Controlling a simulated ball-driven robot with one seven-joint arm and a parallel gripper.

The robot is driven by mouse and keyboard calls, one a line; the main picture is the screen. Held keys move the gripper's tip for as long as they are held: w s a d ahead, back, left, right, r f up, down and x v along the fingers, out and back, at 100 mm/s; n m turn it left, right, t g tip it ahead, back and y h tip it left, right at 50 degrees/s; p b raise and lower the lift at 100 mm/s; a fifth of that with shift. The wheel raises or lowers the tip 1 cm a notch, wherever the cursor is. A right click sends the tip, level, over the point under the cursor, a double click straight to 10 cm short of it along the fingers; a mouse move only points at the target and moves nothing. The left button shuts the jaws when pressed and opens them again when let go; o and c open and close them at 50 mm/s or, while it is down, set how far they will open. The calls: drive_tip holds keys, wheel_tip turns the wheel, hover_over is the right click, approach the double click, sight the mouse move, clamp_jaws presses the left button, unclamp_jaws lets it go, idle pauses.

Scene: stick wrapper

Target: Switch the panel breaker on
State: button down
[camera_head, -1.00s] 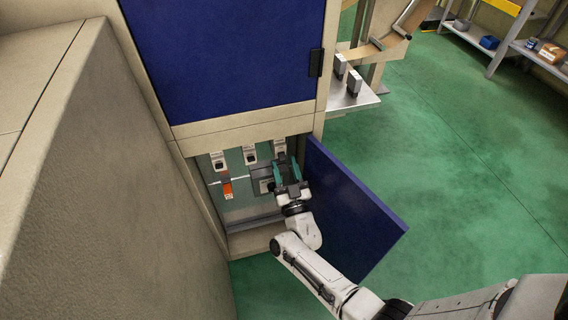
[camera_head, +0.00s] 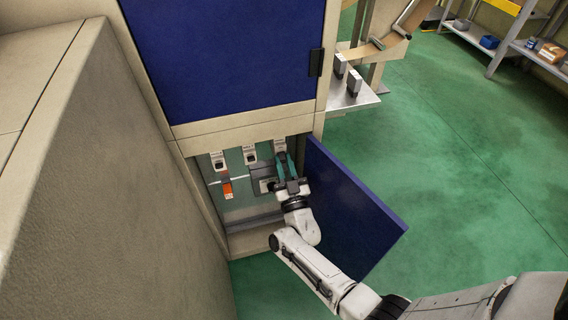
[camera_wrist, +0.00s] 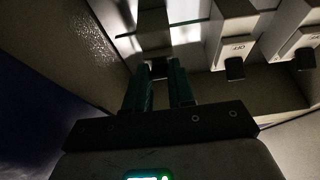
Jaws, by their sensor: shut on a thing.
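The open panel compartment holds several breakers. In the head view, the upper row has a left breaker (camera_head: 217,160), a middle breaker (camera_head: 249,155) and a right breaker (camera_head: 279,146). My gripper (camera_head: 284,160) is at the right breaker, its green fingers pointing up at it from below. In the wrist view, my fingers (camera_wrist: 159,66) are shut on a dark part, which looks like that breaker's toggle (camera_wrist: 157,69). Two neighbouring breakers with dark toggles (camera_wrist: 235,68) (camera_wrist: 305,87) show to the right. The fingers partly hide the gripped part, so its exact position is unclear.
The blue panel door (camera_head: 352,210) stands open just right of my arm. An orange-handled part (camera_head: 227,187) is lower left in the compartment. A large beige block (camera_head: 100,190) stands at the left. Green floor (camera_head: 470,200) is open to the right.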

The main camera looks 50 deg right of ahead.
sight(281, 152)
drive_tip(key=shift+r+p, duration=0.1)
drive_tip(key=shift+p, duration=0.25)
drive_tip(key=r+g+p, duration=0.1)
drive_tip(key=p, duration=0.3)
drive_tip(key=shift+s+a+r+y, duration=0.1)
drive_tip(key=shift+y, duration=0.3)
drive_tip(key=g+p, duration=0.1)
drive_tip(key=p, duration=0.3)
drive_tip(key=r+g+y+p, duration=0.1)
drive_tip(key=p, duration=0.4)
drive_tip(key=shift+s+r+g+y, duration=0.1)
drive_tip(key=shift+r+g+y, duration=0.1)
drive_tip(key=shift+g+y, duration=0.1)
drive_tip(key=g+p, duration=0.1)
drive_tip(key=p, duration=0.2)
drive_tip(key=g+y+p, duration=0.1)
drive_tip(key=p, duration=0.3)
drive_tip(key=shift+r, duration=0.25)
drive_tip(key=shift+y+p, duration=0.3)
drive_tip(key=shift+p, duration=0.1)
drive_tip(key=shift+f+g+p, duration=0.1)
drive_tip(key=shift+g+p, duration=0.3)
drive_tip(key=shift+p, duration=0.55)
drive_tip(key=shift+y, duration=0.3)
drive_tip(key=c, duration=1)
unclamp_jaws()
drive_tip(key=shift+o, duration=0.2)
